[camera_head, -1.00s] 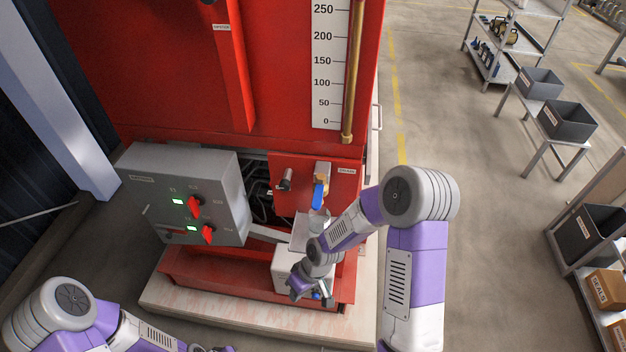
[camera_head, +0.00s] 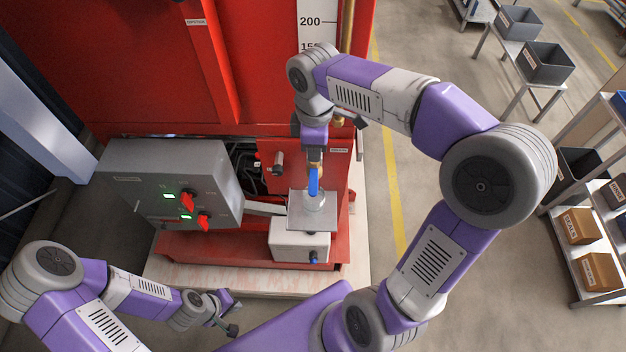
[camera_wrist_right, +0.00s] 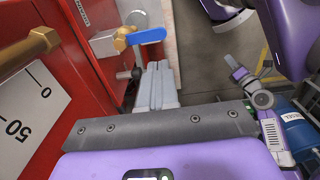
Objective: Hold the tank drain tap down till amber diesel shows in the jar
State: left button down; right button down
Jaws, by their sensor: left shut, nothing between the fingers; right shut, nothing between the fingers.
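The tank drain tap has a brass body (camera_wrist_right: 123,40) and a blue lever (camera_head: 313,182), which also shows in the right wrist view (camera_wrist_right: 146,37). It sits low on the red tank's front by a label. A clear jar (camera_head: 314,203) stands below it on a grey plate (camera_head: 298,212); no amber shows in it, though its contents are hard to make out. My right gripper (camera_head: 314,150) is shut and empty, just above the tap; its grey fingers (camera_wrist_right: 156,88) point toward the lever with a visible gap. My left gripper (camera_head: 228,318) is shut and empty at lower left, away from the tap.
A grey control box (camera_head: 165,185) with red switches and green lights stands left of the tap. A black knob (camera_head: 277,160) is close to the tap's left. A brass gauge tube (camera_wrist_right: 30,48) is near my right gripper. A white box (camera_head: 290,243) supports the plate.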

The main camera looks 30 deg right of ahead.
aim_at(314, 190)
notch_tip(314, 190, down, 14)
jog(key=shift+w+f+b, duration=0.1)
jog(key=shift+w+b, duration=0.05)
jog(key=shift+b, duration=0.35)
pick_arm(q)
jog(key=shift+w+f, duration=0.15)
jog(key=shift+f, duration=0.4)
jog(key=shift+f, duration=0.1)
